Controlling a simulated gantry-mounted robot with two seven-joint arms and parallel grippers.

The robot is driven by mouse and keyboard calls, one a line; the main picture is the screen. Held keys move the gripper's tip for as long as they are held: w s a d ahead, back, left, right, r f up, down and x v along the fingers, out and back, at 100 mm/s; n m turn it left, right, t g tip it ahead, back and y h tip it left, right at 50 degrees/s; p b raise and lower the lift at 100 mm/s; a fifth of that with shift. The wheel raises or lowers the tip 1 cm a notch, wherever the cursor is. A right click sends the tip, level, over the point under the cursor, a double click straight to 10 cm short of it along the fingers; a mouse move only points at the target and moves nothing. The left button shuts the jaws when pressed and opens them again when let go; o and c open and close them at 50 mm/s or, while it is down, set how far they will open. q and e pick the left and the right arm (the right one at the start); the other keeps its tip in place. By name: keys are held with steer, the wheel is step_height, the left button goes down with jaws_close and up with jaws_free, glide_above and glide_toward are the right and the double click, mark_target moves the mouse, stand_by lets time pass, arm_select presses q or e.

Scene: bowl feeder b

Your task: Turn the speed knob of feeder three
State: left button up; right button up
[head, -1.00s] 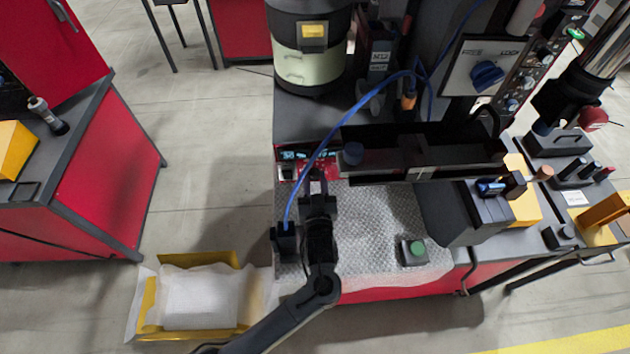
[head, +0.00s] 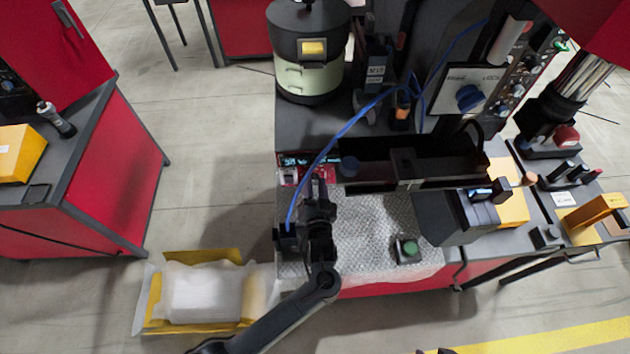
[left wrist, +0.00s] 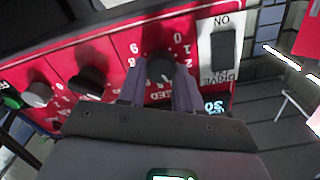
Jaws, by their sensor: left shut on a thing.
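The feeder's control panel is red and shows in the left wrist view (left wrist: 122,48), with white scale numbers around its dials. A dark round speed knob (left wrist: 161,68) sits at its middle; the word beneath it is partly covered. My left gripper (left wrist: 161,88) has its two fingers on either side of this knob and is shut on it. In the head view the left gripper (head: 318,188) reaches the front of the red panel (head: 289,176), and the knob is hidden there. No feeder number is readable.
The panel's dark drive switch (left wrist: 222,55) and a lit display (left wrist: 214,106) are right of the knob. Two more knobs (left wrist: 88,84) (left wrist: 38,95) are to its left. A blue cable (head: 340,133) arches near the gripper. A green button box (head: 407,250) stands on the bubble mat.

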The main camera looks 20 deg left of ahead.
arm_select(q)
steer(key=shift+r+m+p, duration=0.1)
steer(key=shift+m+p, duration=0.25)
steer(key=shift+m, duration=0.05)
steer(key=o, duration=1)
steer(key=shift+o, duration=0.2)
steer(key=shift+s+d, duration=0.25)
steer(key=shift+s, duration=0.2)
steer(key=v, duration=0.9)
steer(key=shift+s+d, duration=0.2)
steer(key=shift+s, duration=0.15)
